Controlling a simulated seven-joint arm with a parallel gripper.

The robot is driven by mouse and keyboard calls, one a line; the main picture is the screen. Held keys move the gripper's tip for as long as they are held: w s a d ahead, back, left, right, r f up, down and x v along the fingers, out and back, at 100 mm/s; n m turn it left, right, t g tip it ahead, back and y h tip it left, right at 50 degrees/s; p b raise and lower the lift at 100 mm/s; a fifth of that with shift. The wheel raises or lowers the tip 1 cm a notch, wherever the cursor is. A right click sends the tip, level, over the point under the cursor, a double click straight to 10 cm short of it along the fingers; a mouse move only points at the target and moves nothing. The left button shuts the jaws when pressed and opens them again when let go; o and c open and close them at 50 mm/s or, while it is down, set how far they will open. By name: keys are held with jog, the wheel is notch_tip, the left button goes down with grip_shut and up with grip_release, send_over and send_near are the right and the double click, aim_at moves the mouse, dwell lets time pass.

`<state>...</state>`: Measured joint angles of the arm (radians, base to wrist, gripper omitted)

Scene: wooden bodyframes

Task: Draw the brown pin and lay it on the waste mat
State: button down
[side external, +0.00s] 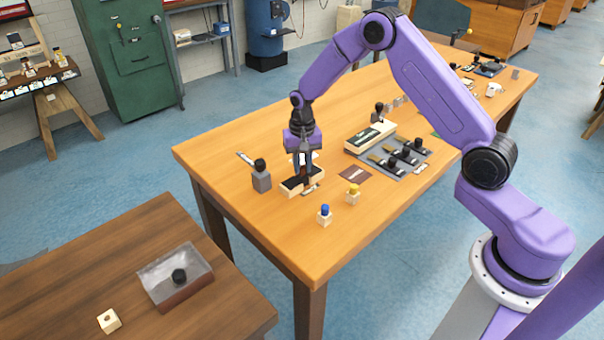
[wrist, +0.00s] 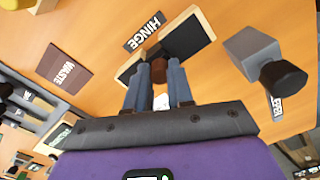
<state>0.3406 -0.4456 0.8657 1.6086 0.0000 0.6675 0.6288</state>
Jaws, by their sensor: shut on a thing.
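My gripper (side external: 303,178) is over the black-topped pale wooden block marked by the HINGE label, and it points down. In the wrist view its fingers (wrist: 159,80) are shut on the brown pin (wrist: 159,66), whose dark brown end shows between the fingertips. The pin overlaps the edge of the hinge block (wrist: 188,38); I cannot tell whether it is still seated. The hinge block also shows in the side view (side external: 289,187), partly behind my fingers. The brown waste mat (side external: 355,174) lies bare to the right; its WASTE label is readable in the wrist view (wrist: 63,68).
A grey block with a black knob (side external: 262,178) stands just left of the hinge block. A yellow-topped block (side external: 352,195) and a blue-topped block (side external: 324,216) stand near the front edge. A grey mat with several dark-knobbed parts (side external: 400,158) lies beyond the waste mat.

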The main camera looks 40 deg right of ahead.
aim_at(302, 166)
jog(key=shift+r, duration=0.35)
jog(key=shift+r, duration=1.65)
